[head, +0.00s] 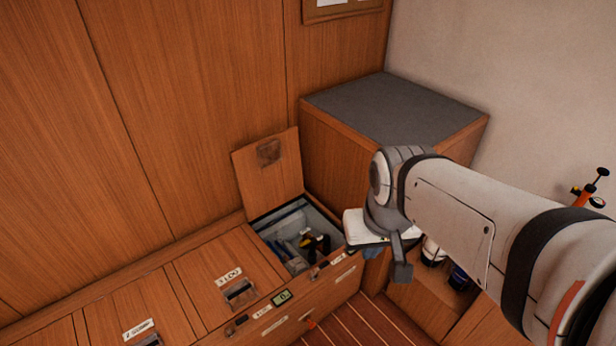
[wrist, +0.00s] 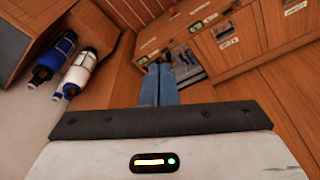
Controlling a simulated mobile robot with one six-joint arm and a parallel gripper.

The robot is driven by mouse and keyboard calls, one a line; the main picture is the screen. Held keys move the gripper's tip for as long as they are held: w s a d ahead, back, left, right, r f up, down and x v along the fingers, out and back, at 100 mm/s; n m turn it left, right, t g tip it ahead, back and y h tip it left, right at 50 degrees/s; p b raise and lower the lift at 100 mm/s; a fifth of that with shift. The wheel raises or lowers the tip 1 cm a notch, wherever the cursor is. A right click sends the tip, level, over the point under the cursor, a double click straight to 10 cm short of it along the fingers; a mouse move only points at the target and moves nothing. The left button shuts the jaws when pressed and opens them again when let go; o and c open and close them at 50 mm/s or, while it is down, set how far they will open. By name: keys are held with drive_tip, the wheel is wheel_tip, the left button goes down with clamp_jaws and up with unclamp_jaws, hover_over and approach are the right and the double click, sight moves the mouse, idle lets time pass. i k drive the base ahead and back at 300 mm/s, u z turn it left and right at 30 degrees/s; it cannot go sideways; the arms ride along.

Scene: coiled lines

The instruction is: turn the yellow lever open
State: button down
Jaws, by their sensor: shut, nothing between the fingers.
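I cannot pick out the yellow lever for certain. A small yellow and black item (head: 306,240) shows among things inside the open bench compartment in the head view, too small to identify. My gripper (head: 371,253) is to the right of this compartment in the head view, with its blue fingers partly hidden behind my wrist. In the wrist view my gripper's blue fingers (wrist: 159,72) are together with nothing between them. The open compartment (wrist: 186,66) lies just beyond and right of them there.
The compartment's wooden lid (head: 268,178) stands raised. Closed bench lids (head: 222,275) lie to its left. A grey-topped cabinet (head: 395,108) stands behind my arm. Two bottles (wrist: 80,72) are in a shelf at the wrist view's left.

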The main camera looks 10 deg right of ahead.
sight(306, 241)
drive_tip(key=k, duration=1.3)
drive_tip(key=z, duration=0.3)
drive_tip(key=i, duration=1.1)
drive_tip(key=u, duration=0.25)
drive_tip(key=i, duration=1.1)
drive_tip(key=u, duration=0.75)
